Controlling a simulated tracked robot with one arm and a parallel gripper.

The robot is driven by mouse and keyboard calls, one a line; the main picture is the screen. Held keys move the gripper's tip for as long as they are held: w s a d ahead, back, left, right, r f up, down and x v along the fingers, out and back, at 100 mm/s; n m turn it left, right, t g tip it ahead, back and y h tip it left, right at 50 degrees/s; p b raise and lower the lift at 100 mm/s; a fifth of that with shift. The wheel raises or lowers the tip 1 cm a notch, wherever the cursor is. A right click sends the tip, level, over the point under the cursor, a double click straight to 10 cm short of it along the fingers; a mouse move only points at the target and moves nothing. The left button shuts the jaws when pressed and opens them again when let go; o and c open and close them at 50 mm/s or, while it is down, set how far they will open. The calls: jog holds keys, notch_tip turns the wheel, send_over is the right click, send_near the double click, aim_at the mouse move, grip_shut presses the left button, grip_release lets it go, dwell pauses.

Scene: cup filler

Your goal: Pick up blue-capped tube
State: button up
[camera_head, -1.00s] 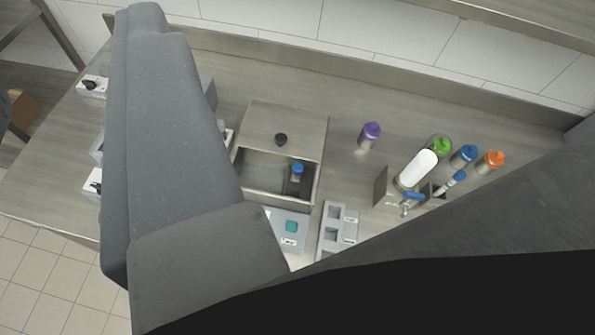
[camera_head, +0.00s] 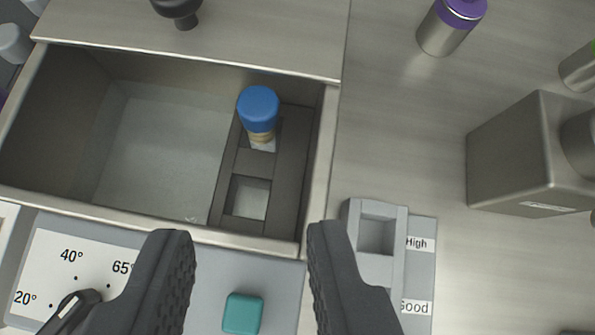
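The blue-capped tube (camera_head: 258,112) stands upright in the back slot of a dark rack (camera_head: 229,192) inside the open metal box. Its blue cap and a short tan band below it show; the rest is hidden in the slot. The front slot of the rack is empty. My gripper (camera_head: 245,240) is open and empty, with two dark ribbed fingers at the bottom of the view. The fingers point toward the box's front wall, and the tube is beyond them, between their lines and apart from both.
The metal box (camera_head: 318,170) has raised walls around the tube and a lid with a black knob (camera_head: 180,8) behind. A grey holder (camera_head: 378,235) labelled High and Good stands right. A teal button (camera_head: 242,313) and dial are in front. A purple-capped bottle (camera_head: 447,25) stands back right.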

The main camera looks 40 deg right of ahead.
send_near(257, 112)
jog(key=x, duration=0.4)
jog(key=shift+s+f+b, duration=0.1)
jog(key=shift+f+b, duration=0.1)
jog(key=shift+b, duration=0.15)
jog(key=shift+b+x, duration=0.3)
jog(key=shift+x, duration=2.05)
jog(key=shift+r, duration=0.15)
grip_shut()
